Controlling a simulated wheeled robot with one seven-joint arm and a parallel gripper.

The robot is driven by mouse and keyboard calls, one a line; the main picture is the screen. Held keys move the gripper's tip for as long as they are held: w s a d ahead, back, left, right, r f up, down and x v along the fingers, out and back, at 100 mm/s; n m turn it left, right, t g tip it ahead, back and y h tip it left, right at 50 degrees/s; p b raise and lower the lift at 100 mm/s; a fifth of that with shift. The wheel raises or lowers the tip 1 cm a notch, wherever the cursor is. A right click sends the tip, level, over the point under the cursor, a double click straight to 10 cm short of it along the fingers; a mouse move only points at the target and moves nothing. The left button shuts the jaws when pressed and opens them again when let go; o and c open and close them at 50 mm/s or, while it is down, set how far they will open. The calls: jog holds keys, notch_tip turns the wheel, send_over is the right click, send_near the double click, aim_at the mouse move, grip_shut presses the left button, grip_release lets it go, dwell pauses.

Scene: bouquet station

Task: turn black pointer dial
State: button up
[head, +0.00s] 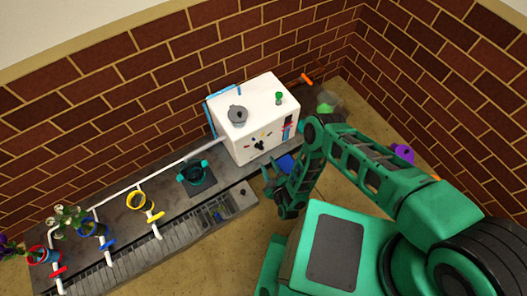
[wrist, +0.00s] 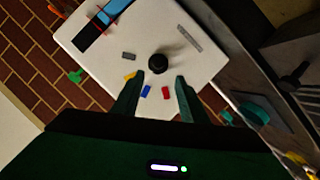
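The black dial (wrist: 160,62) is a round knob on the white face of a box in the wrist view, ringed by small grey, yellow, blue and red marks. Its pointer direction is too dark to tell. In the head view the black dial (head: 259,146) is small on the front of the white box (head: 273,99). My gripper (wrist: 159,76) is open and empty, its two fingers on either side of the view just short of the dial. The dial lies between and beyond the fingertips, apparently untouched. In the head view my gripper (head: 269,172) is below and in front of the box.
A grey pot-like knob (head: 237,115) and a green knob (head: 280,98) sit on the box top. A white pipe (head: 150,178) with valves runs left along the grey bench (head: 187,246). Colored rings and plants stand there. Brick walls close off the back and right.

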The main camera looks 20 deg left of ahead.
aim_at(262, 149)
jog(key=x, duration=1)
jog(key=shift+w+d+r, duration=0.1)
jog(key=shift+d, duration=0.05)
grip_shut()
